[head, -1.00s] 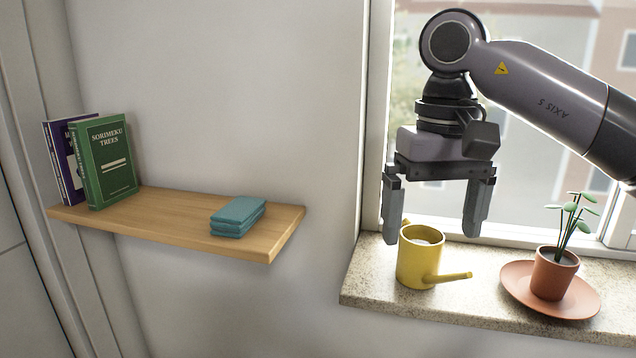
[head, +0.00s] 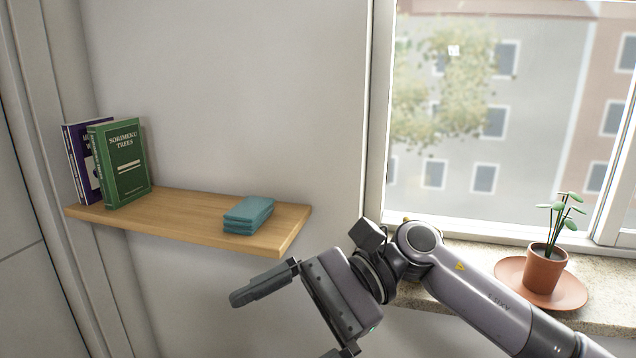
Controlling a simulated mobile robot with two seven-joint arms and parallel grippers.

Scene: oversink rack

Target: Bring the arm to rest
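My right arm comes in from the lower right and reaches across the front of the sill. Its gripper (head: 280,328) is low in the middle, in front of the wall and below the wooden shelf. The fingers are spread wide with nothing seen between them, and point to the lower left. One finger is partly cut off by the bottom edge. My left gripper is not in view. The yellow watering can is hidden behind my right arm, save perhaps a trace of yellow above it.
A wooden shelf (head: 180,220) holds a green book (head: 122,165), a purple book (head: 80,165) and folded teal cloths (head: 248,215). On the stone windowsill (head: 465,262) a potted plant (head: 545,268) stands on a terracotta saucer (head: 510,272). The wall above the shelf is clear.

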